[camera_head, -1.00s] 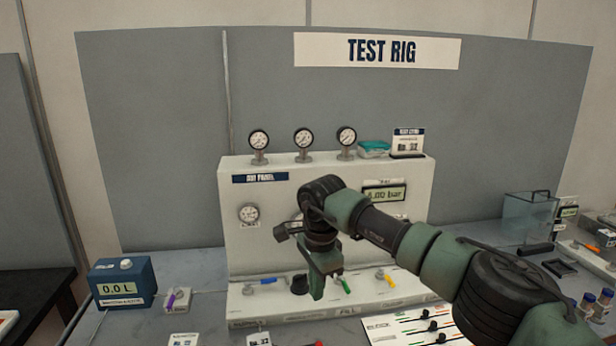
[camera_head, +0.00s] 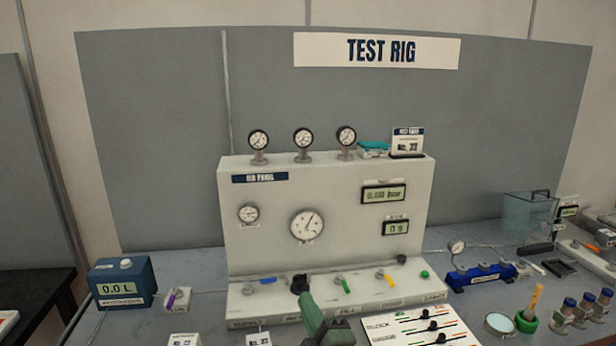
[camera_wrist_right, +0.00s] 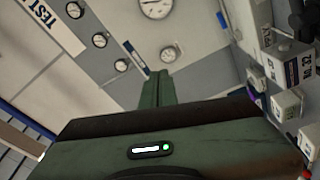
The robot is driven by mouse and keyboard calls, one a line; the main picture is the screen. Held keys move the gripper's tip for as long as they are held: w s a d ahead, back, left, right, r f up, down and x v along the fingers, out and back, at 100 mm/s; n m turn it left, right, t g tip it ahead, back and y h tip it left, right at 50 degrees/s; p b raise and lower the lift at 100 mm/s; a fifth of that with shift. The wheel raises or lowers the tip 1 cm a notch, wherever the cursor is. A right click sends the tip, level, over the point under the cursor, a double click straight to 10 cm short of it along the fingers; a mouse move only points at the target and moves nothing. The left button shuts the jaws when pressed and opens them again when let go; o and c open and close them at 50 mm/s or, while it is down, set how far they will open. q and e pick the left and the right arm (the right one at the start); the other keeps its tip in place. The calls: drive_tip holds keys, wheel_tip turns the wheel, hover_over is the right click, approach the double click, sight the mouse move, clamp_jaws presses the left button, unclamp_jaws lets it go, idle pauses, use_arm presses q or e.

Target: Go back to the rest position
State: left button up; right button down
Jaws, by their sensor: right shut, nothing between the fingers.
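My right gripper (camera_head: 308,300) shows at the bottom centre of the head view, its green fingers pointing up towards the air panel. In the right wrist view its fingers (camera_wrist_right: 157,90) are together and nothing shows between them. In the head view the fingertips lie just below the black knob (camera_head: 300,284) on the white air panel (camera_head: 340,190); whether they touch it I cannot tell. Part of the panel's front base is hidden behind the gripper. My left gripper is not in view.
The blue 0.0 L unit (camera_head: 122,283) stands at the left. A white slider board (camera_head: 415,328) lies right of my gripper. A blue manifold (camera_head: 482,276), a green cup (camera_head: 526,322) and several capped vials stand at the right. The space before the panel's upper face is clear.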

drive_tip(key=s+d+f+m+g+h, duration=0.65)
drive_tip(key=s+d+f+m, duration=0.55)
drive_tip(key=d+f, duration=0.4)
drive_tip(key=s+d+f+m+g, duration=0.2)
drive_tip(key=s+f+g, duration=0.2)
drive_tip(key=s, duration=0.6)
drive_tip(key=s+d+f+m+g, duration=0.2)
drive_tip(key=s+d+f+g, duration=0.15)
drive_tip(key=s, duration=0.65)
wheel_tip(320, 180, down, 30)
drive_tip(key=s+a+g+b, duration=0.1)
drive_tip(key=s+g+b, duration=0.1)
drive_tip(key=b, duration=0.3)
drive_tip(key=s+d+f+b, duration=0.1)
drive_tip(key=s+f+b, duration=0.1)
drive_tip(key=s+f, duration=0.6)
drive_tip(key=s+d+f+g+b, duration=0.1)
drive_tip(key=s+d+f+b, duration=0.1)
drive_tip(key=s+f, duration=0.7)
wheel_tip(320, 180, down, 5)
drive_tip(key=shift+f+n+b, duration=0.15)
drive_tip(key=shift+n+b, duration=0.25)
drive_tip(key=shift+b, duration=0.1)
